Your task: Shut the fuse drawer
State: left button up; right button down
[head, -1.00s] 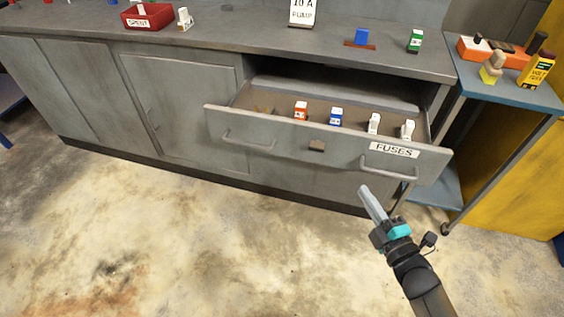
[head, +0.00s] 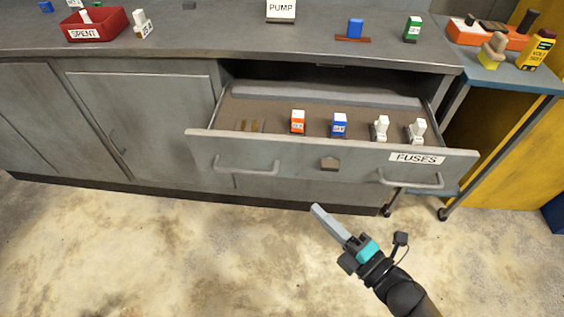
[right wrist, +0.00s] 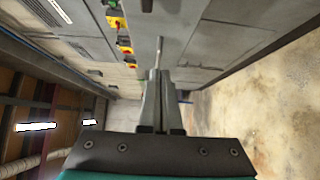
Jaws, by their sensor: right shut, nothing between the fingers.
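The fuse drawer (head: 300,156) is pulled out of the grey cabinet, its front labelled FUSES and fitted with two bar handles. Inside stand an orange-and-white fuse (head: 298,122), a blue-and-white fuse (head: 339,125) and two white fuses (head: 381,129). My right gripper (head: 317,209) is shut and empty. In the head view it shows below the drawer front, over the floor, apart from the drawer as far as I can tell. Its closed fingers also show in the right wrist view (right wrist: 159,85). My left gripper is not in view.
The worktop (head: 210,38) above holds a red SPENT bin (head: 97,24), a PUMP sign, a blue fuse on a brown base and a green fuse (head: 412,29). A blue side table (head: 500,75) with tools stands right of the drawer. The floor in front is clear.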

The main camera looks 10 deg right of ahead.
jog(key=x, duration=0.3)
jog(key=d+b+x, duration=0.1)
jog(key=x, duration=0.3)
jog(key=w+x, duration=0.1)
jog(key=x, duration=0.3)
jog(key=shift+d+b, duration=0.35)
jog(key=shift+d, duration=0.05)
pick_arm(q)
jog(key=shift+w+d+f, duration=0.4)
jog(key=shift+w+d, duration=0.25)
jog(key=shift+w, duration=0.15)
pick_arm(e)
jog(key=shift+w+d, duration=0.15)
jog(key=shift+w, duration=0.55)
